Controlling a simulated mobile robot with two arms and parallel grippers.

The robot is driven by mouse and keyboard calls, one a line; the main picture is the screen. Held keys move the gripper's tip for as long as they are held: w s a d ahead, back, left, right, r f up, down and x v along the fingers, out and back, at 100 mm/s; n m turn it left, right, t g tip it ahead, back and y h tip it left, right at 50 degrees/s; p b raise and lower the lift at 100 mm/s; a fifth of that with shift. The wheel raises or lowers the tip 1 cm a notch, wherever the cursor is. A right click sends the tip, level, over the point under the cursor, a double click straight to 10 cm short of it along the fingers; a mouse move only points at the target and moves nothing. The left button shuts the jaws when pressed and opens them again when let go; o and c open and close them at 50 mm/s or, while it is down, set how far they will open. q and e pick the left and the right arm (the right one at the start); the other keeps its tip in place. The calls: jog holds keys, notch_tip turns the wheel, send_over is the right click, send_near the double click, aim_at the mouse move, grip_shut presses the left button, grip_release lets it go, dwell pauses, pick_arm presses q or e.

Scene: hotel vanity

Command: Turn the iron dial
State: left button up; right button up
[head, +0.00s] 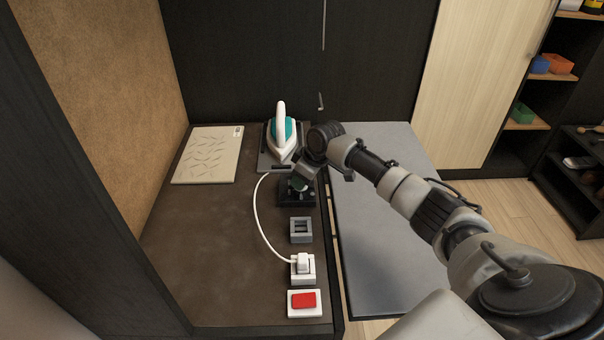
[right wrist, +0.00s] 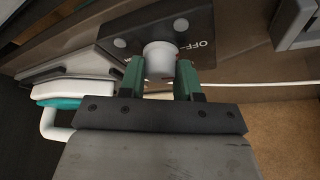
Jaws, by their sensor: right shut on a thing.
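The iron dial is a pale round knob (right wrist: 159,59) on a dark plate (right wrist: 205,22) with "OFF" lettering, seen in the right wrist view. My right gripper (right wrist: 161,72) is shut on the knob, with one green finger on each side of it. In the head view the black dial box (head: 297,200) stands near the counter's right edge. My right gripper (head: 300,184) reaches down over it and hides most of the knob. The iron (head: 284,135), white and teal, stands on a dark rest behind the box. My left gripper is not in view.
A grey block (head: 301,230), a white socket with a plug (head: 303,270) and a red switch (head: 304,300) line the counter's right edge. A white cord (head: 260,220) curves to the iron. A pale patterned board (head: 207,155) lies back left. The counter's left middle is clear.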

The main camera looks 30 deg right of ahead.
jog(key=m+h+p, duration=0.1)
jog(key=m+p, duration=0.1)
jog(key=p, duration=0.1)
jog(key=m+h+p, duration=0.1)
jog(key=m+p, duration=0.2)
jog(key=m+h+p, duration=0.1)
jog(key=m+p, duration=0.2)
jog(key=p, duration=0.1)
jog(key=shift+a+r+t, duration=0.2)
jog(key=shift+r+t, duration=0.1)
jog(key=shift+m+h+p, duration=0.3)
jog(key=shift+m+p, duration=0.4)
jog(key=shift+m, duration=0.2)
jog(key=m+h+p, duration=0.1)
jog(key=m, duration=0.1)
jog(key=shift+f+m, duration=0.15)
jog(key=shift+m, duration=0.15)
jog(key=shift+w+a+m+g+h+p, duration=0.1)
jog(key=shift+m+g+h+p, duration=0.35)
jog(key=shift+m, duration=0.55)
jog(key=shift+f+m+g, duration=0.1)
jog(key=shift+m+g, duration=0.25)
jog(key=shift+m, duration=0.55)
jog(key=m+h+b, duration=0.1)
jog(key=m, duration=0.1)
jog(key=shift+m+g, duration=0.3)
jog(key=shift+g, duration=0.1)
jog(key=shift+w+m+g+b, duration=0.1)
jog(key=shift+m+g+b, duration=0.65)
jog(key=shift+m, duration=1.15)
